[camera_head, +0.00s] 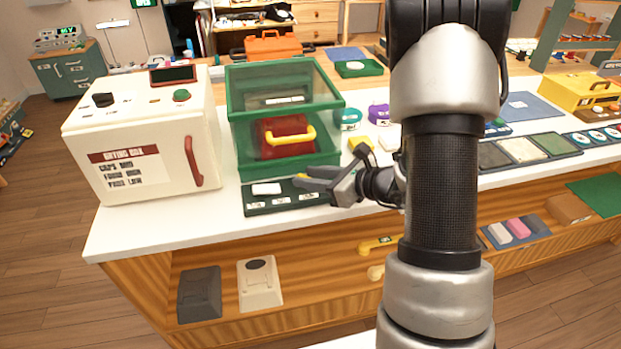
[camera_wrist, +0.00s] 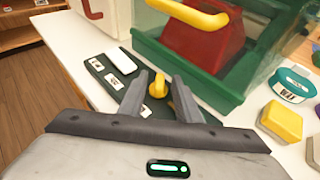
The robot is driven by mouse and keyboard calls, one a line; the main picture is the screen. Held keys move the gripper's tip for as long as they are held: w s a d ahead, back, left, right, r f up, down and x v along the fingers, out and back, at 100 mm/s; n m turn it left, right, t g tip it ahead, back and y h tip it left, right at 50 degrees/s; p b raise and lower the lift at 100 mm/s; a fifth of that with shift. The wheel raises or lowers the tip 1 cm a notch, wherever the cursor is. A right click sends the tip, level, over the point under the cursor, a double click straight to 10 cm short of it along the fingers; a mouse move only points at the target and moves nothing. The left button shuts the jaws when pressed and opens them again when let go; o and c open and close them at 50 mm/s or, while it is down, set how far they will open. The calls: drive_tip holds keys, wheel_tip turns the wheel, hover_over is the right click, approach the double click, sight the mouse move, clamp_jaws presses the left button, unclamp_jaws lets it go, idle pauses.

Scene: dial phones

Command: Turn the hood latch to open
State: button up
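The hood (camera_head: 242,121) is a green-framed box with clear panels, left of centre on the bench. A yellow bar handle (camera_head: 291,137) shows at its front, and in the wrist view (camera_wrist: 190,14); a red case (camera_head: 275,131) shows behind it. A small yellow knob, seemingly the latch (camera_wrist: 158,84), stands at the dark strip by the hood's lower front edge. My gripper (camera_head: 318,181) is low in front of the hood. In the wrist view its fingers (camera_wrist: 160,92) are apart, with the knob between or just beyond their tips; contact is not clear.
A cream drying box (camera_head: 140,135) with a red handle stands left of the hood. The dark strip (camera_head: 258,204) holds a white block (camera_head: 266,188) and labels. A yellow block (camera_wrist: 282,121) and a teal round container (camera_wrist: 292,84) sit to the right. The front bench edge is clear.

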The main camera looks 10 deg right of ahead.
drive_tip(key=shift+w, duration=0.1)
clamp_jaws()
drive_tip(key=shift+n, duration=0.3)
drive_tip(key=n+g+y, duration=0.2)
drive_tip(key=n+g+p, duration=0.1)
drive_tip(key=shift+w+d+g+y, duration=0.25)
drive_tip(key=shift+d+g+y, duration=0.05)
drive_tip(key=shift+y, duration=0.1)
drive_tip(key=shift+w+n+g+y+p, duration=0.15)
drive_tip(key=shift+n+g+y+p, duration=0.25)
drive_tip(key=shift+n+g, duration=0.85)
drive_tip(key=shift+w+n+g+y+p, duration=0.15)
drive_tip(key=shift+n+g+y+p, duration=0.2)
drive_tip(key=shift+n+g, duration=0.85)
drive_tip(key=shift+g, duration=0.25)
unclamp_jaws()
